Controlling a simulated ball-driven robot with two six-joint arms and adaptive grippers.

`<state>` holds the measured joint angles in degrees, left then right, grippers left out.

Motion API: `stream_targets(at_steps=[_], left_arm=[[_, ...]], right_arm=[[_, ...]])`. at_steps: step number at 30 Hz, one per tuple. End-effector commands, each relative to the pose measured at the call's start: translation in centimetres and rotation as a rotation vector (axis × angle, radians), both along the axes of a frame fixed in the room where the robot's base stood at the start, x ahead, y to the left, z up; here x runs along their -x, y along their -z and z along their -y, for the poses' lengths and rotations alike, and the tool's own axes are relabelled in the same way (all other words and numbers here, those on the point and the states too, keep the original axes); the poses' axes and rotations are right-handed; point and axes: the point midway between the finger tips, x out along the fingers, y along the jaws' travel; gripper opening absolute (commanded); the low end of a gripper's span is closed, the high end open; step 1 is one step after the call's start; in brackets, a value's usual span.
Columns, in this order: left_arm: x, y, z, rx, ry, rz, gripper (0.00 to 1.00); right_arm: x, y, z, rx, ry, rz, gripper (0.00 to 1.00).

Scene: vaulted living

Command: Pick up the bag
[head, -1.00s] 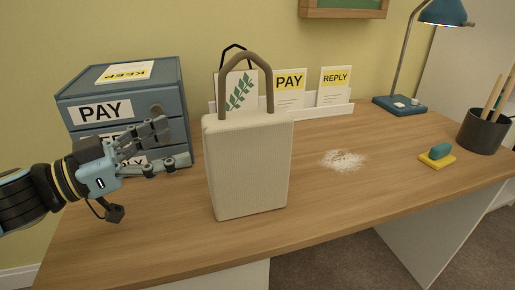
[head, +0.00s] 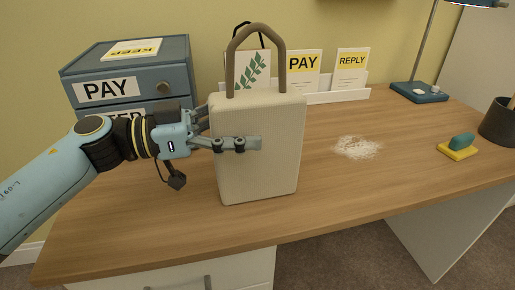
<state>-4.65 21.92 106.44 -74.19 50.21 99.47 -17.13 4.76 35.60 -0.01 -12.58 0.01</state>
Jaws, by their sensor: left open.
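The bag (head: 262,160) is cream, boxy and upright on the wooden desk (head: 350,195), with a brown arched handle (head: 256,40) on top. My left gripper (head: 235,130) is open at the bag's left side. One finger lies across the bag's front face, and the other fingers are at its left edge, partly hidden behind it. I cannot tell whether the fingers touch the bag. My right gripper is not in view.
A blue drawer unit (head: 165,77) labelled PAY stands behind my left gripper. A white card rack (head: 335,96) stands behind the bag.

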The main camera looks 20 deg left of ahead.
Motion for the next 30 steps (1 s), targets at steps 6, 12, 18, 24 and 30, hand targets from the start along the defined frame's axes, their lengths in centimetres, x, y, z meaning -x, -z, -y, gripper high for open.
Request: stream_targets(at_steps=[6,12,18,24,30], left_arm=[[-0.42,-0.04,0.67,-0.001,0.001,-0.001,0.85],[-0.40,-0.05,0.65,-0.001,0.000,-0.001,0.72],[-0.39,-0.05,0.64,-0.001,0.001,-0.001,0.45],[-0.39,-0.12,0.65,0.001,0.001,0.001,0.22],[-0.40,-0.15,0.64,0.000,0.001,0.001,0.22]], right_arm=[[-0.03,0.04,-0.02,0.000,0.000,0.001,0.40],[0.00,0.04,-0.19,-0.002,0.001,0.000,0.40],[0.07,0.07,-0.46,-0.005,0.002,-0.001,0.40],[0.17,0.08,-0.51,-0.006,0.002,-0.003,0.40],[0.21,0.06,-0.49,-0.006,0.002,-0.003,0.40]])
